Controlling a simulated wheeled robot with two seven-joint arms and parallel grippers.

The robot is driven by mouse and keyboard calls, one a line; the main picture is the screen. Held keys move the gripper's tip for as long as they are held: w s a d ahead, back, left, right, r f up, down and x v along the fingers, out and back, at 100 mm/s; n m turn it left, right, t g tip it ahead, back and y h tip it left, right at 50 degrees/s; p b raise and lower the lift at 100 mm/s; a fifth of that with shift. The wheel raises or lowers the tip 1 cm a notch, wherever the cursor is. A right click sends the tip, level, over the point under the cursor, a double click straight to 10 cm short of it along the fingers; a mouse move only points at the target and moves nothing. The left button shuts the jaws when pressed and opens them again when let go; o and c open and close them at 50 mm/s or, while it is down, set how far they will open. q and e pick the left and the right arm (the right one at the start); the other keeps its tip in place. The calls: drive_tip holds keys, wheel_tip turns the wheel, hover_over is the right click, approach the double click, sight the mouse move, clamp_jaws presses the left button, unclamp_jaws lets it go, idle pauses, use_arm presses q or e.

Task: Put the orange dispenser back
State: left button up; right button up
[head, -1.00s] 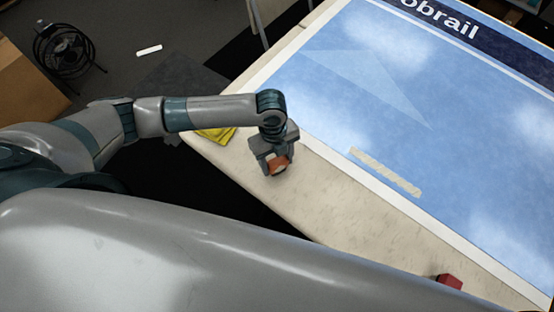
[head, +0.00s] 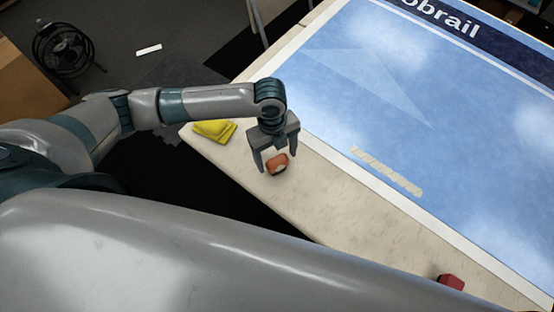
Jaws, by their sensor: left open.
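The orange dispenser (head: 277,163) is a small orange piece with a pale middle. It rests on the cream border of the table, left of the blue printed sheet. My left gripper (head: 276,158) is open just above it, pointing down, with one finger to each side of the dispenser. I cannot tell whether a finger touches it. My right gripper is not in view.
A folded yellow cloth (head: 215,130) lies at the table's left corner. A red block (head: 450,282) sits near the front edge at lower right. A pale strip (head: 386,171) lies on the blue sheet (head: 400,90). The cream border between dispenser and red block is clear.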

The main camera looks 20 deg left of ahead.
sight(275, 156)
use_arm(q)
drive_tip(key=r, duration=0.2)
drive_tip(key=r+b, duration=0.1)
drive_tip(key=r, duration=0.2)
drive_tip(key=r+b, duration=0.1)
drive_tip(key=r, duration=0.2)
drive_tip(key=shift+w+a+r, duration=0.1)
drive_tip(key=shift+w+a, duration=0.25)
drive_tip(key=shift+w, duration=0.05)
drive_tip(key=shift+r, duration=0.55)
